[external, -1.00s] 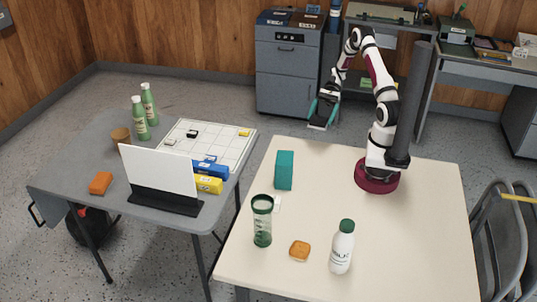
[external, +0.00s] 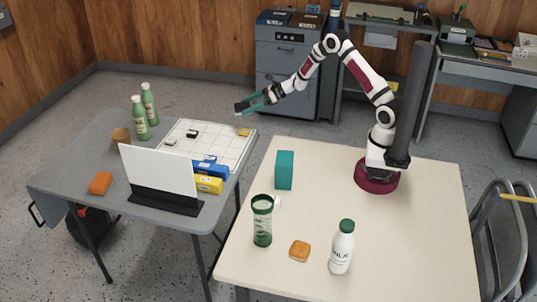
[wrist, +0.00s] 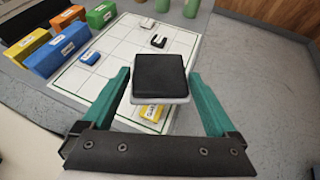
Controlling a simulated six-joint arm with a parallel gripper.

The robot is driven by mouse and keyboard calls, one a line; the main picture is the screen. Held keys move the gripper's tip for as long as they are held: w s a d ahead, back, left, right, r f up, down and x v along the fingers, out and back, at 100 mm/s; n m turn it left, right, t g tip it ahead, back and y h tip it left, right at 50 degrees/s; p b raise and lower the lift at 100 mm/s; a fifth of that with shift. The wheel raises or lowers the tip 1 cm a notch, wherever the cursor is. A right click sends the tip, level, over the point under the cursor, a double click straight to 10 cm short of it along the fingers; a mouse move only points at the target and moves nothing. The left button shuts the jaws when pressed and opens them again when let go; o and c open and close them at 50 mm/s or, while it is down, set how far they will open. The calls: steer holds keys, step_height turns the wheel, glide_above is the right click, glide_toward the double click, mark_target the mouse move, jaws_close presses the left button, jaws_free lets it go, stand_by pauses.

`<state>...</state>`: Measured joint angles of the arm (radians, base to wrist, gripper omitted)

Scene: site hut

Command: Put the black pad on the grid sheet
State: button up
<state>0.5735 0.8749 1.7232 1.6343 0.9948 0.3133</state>
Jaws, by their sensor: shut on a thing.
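My gripper (external: 246,105) has teal fingers and is shut on the black pad (wrist: 160,76), a square block with a pale lower edge. In the wrist view the pad sits between the fingertips. In the external view the gripper is in the air beyond the far right corner of the grid sheet (external: 222,146). The white grid sheet lies on the grey table and also shows in the wrist view (wrist: 113,46), partly hidden by the pad. On it are a yellow block (wrist: 152,112), a dark notched piece (wrist: 158,41), a pale piece (wrist: 147,23) and a small blue piece (wrist: 90,57).
Blue (external: 211,169) and yellow (external: 208,185) boxes stand at the sheet's near edge, by a white panel (external: 160,170) on a dark stand. Green bottles (external: 139,120) stand left of the sheet. A gap separates the grey table (external: 75,165) from the cream table (external: 400,230).

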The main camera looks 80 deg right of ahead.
glide_above(225, 142)
steer(key=f, duration=0.6)
steer(key=shift+s+f, duration=0.2)
steer(key=shift+f, duration=0.2)
steer(key=shift+h, duration=0.3)
step_height(225, 142, down, 4)
steer(key=shift+w+a+f, duration=0.1)
steer(key=shift+w+a, duration=0.05)
steer(key=shift+f, duration=0.1)
steer(key=o, duration=1.1)
steer(key=shift+c, duration=0.2)
